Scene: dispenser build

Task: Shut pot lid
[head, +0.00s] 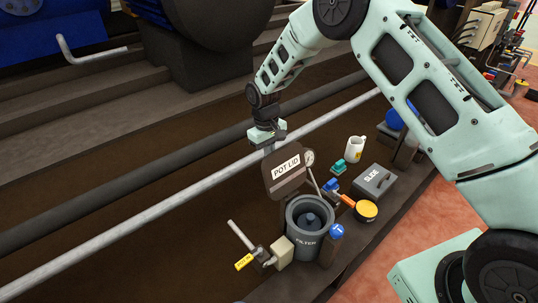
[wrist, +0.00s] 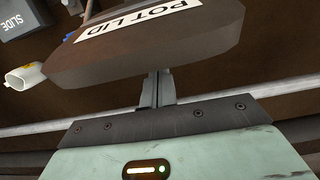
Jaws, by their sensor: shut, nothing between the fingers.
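The brown pot lid (head: 284,179), with a white POT LID label, stands raised and tilted up behind the dark grey pot (head: 308,219). The pot's mouth is uncovered, and a dark knob-like part shows inside it. My gripper (head: 268,146) is just behind the top of the lid. In the wrist view the lid (wrist: 150,62) fills the upper part, and my gripper's shut fingers (wrist: 158,85) reach down behind its edge. The fingertips are partly hidden by the lid, so I cannot tell whether they touch it.
A gauge (head: 309,157) is right of the lid. A lever with a yellow tag (head: 243,262) is left of the pot. A blue knob (head: 337,230), a yellow-rimmed round tin (head: 367,210), a SLIDE box (head: 374,181) and a white jug (head: 355,148) stand to the right. A long pipe (head: 190,197) runs behind.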

